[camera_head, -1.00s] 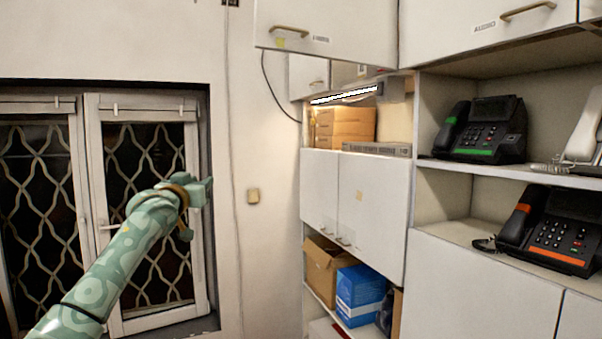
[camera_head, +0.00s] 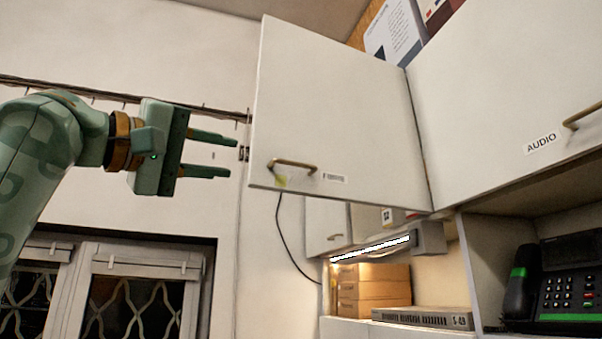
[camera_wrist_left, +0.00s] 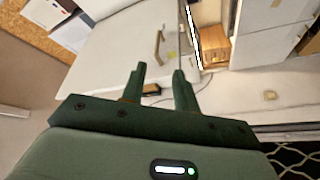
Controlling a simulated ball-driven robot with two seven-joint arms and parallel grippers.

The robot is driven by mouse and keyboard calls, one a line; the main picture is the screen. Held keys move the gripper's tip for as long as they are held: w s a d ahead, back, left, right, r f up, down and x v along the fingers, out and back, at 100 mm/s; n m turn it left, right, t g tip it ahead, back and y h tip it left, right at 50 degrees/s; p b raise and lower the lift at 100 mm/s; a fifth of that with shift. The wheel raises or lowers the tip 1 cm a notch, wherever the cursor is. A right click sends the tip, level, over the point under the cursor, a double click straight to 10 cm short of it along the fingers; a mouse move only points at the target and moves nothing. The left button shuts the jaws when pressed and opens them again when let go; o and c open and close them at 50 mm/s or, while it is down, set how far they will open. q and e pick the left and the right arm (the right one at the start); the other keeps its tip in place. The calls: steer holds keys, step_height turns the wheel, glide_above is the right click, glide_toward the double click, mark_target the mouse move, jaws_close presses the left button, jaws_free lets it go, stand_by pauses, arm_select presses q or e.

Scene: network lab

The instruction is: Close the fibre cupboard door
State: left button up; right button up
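The fibre cupboard door (camera_head: 335,110) is the white upper door in the head view, swung out to the left of the AUDIO cupboard. Its small label is too small to read. Its brass handle (camera_head: 292,163) is near the lower left corner. My left gripper (camera_head: 230,155) is open and empty, fingers pointing right, just left of the door's free edge; I see no clear contact. In the left wrist view the door (camera_wrist_left: 112,60) and handle (camera_wrist_left: 159,46) lie beyond the open fingers (camera_wrist_left: 159,70). My right gripper is out of view.
The AUDIO cupboard (camera_head: 500,90) is shut, to the right. Below are a lit shelf with wooden drawers (camera_head: 374,287), a grey rack unit (camera_head: 422,318) and a black phone (camera_head: 565,285). A barred window (camera_head: 130,295) is at lower left. A dark cable hangs on the wall.

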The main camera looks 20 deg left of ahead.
arm_select(q)
steer(key=s, duration=0.1)
steer(key=p, duration=0.6)
glide_toward(297, 165)
steer(key=x, duration=0.5)
steer(key=shift+r, duration=0.15)
steer(key=p+x, duration=0.2)
steer(key=x, duration=0.2)
steer(key=shift+d, duration=0.1)
steer(key=shift+w+d, duration=0.1)
steer(key=shift+w, duration=0.3)
steer(key=shift+s, duration=0.15)
steer(key=shift+c, duration=0.2)
jaws_close()
steer(key=shift+s, duration=0.1)
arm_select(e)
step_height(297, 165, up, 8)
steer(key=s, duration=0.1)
